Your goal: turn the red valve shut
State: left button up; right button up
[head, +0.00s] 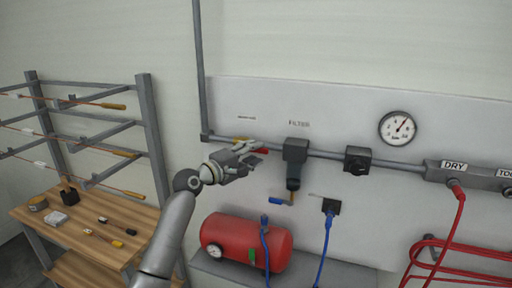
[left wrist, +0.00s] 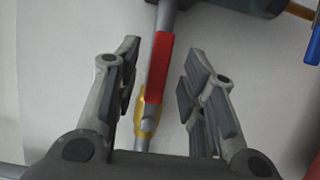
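The red valve handle (head: 262,150) is on the grey wall pipe, left of the filter. In the left wrist view the red handle (left wrist: 159,68) lies along the pipe, over the brass valve body (left wrist: 143,108). My left gripper (head: 253,152) is at the handle and partly covers the valve in the head view. In the left wrist view the left gripper (left wrist: 162,52) is open, with one finger on each side of the handle and a visible gap to both. My right gripper is not in view.
The filter (head: 295,150) hangs from the pipe just right of the valve, with a small blue lever (head: 281,201) below. A pressure gauge (head: 397,127) is farther right. A red tank (head: 246,242) stands below. A wooden shelf bench (head: 85,235) is at the left.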

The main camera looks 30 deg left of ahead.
pick_arm(q)
jog(key=shift+w+d, duration=0.1)
jog(key=shift+w, duration=0.6)
grip_shut()
